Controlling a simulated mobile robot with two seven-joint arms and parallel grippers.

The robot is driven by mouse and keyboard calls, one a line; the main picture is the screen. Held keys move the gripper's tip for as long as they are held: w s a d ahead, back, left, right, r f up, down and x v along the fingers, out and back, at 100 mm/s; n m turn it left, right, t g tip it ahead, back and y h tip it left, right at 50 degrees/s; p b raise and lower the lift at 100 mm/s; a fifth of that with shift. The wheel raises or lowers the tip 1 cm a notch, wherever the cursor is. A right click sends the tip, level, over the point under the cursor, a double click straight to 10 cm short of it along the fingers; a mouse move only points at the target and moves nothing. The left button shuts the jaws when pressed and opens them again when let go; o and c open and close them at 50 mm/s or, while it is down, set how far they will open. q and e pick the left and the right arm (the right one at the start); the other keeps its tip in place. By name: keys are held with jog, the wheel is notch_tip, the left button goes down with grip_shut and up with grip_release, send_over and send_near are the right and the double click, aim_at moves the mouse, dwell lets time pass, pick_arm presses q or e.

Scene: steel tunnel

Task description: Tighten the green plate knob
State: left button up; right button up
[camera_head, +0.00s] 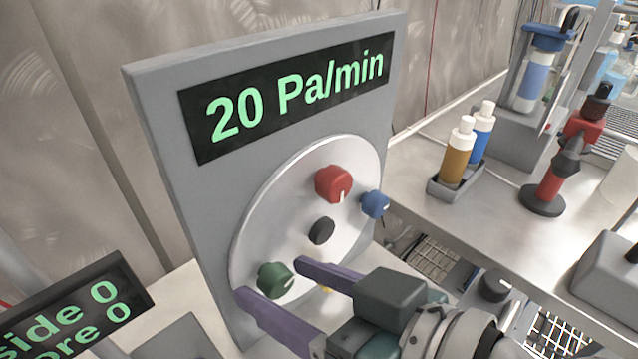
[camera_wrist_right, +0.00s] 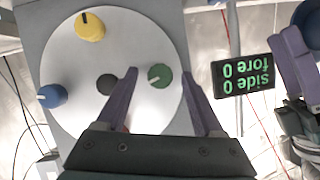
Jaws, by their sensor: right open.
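The green knob (camera_head: 275,279) sits low on the left of the round white plate (camera_head: 290,213), with a pale mark on its face. My right gripper (camera_head: 271,277) is open, with one purple finger on each side of this knob. In the right wrist view the green knob (camera_wrist_right: 159,76) lies between the open fingertips (camera_wrist_right: 156,83), with gaps on both sides. I cannot tell how deep the fingers reach along it. Part of my left gripper (camera_wrist_right: 292,62) shows at the right of the wrist view; its opening is unclear.
The plate also carries a red knob (camera_head: 333,183), a blue knob (camera_head: 375,204), a black hub (camera_head: 322,231) and a yellow knob (camera_wrist_right: 90,27). The panel display (camera_head: 290,95) reads 20 Pa/min. A second display (camera_head: 75,315) stands lower left. Bottles (camera_head: 460,152) stand on the right bench.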

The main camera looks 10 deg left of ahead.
jog(key=v, duration=1)
